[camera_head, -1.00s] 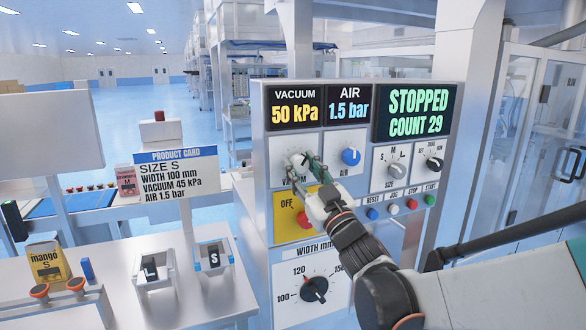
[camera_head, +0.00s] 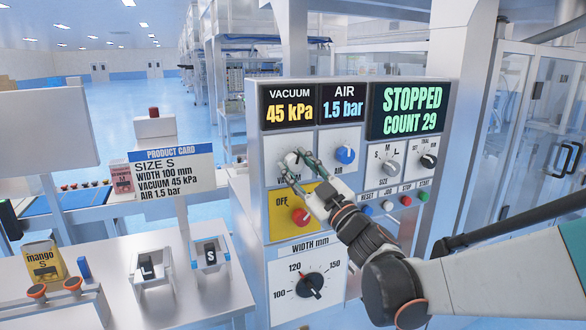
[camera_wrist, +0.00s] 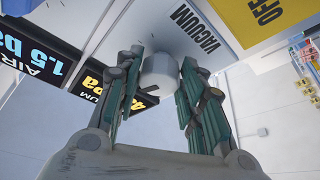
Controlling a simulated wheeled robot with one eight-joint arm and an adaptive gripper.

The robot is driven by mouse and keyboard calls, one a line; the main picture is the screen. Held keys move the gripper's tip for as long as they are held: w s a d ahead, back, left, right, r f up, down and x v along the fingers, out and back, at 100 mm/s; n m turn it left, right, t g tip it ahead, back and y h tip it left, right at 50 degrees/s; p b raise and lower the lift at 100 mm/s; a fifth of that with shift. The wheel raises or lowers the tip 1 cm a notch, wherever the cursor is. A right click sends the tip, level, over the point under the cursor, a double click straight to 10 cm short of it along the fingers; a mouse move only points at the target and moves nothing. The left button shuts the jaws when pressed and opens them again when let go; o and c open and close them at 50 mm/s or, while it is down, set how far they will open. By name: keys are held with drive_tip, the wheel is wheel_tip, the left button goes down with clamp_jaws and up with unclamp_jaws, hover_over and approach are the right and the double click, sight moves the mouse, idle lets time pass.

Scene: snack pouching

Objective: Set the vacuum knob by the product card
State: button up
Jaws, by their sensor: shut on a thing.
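The vacuum knob (camera_wrist: 160,72) is a pale round knob on the upper left of the control panel (camera_head: 262,170). My gripper (camera_head: 290,166) is shut on it, with a green-padded finger on each side in the wrist view. In the head view the fingers largely hide the knob. The vacuum display (camera_head: 290,109) above it reads 45 kPa in yellow. The product card (camera_head: 174,170) stands to the left and reads size S, width 100 mm, vacuum 45 kPa, air 1.5 bar.
The blue air knob (camera_head: 345,155) is close on the right, under a 1.5 bar display. A red switch (camera_head: 300,216) marked OFF sits just below my gripper. The width dial (camera_head: 311,285) is lower. The size knob (camera_head: 389,168) and several push buttons are on the right.

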drive_tip(key=o, duration=1.1)
drive_tip(key=shift+c, duration=0.2)
drive_tip(key=v, duration=1.2)
drive_tip(key=shift+f, duration=0.15)
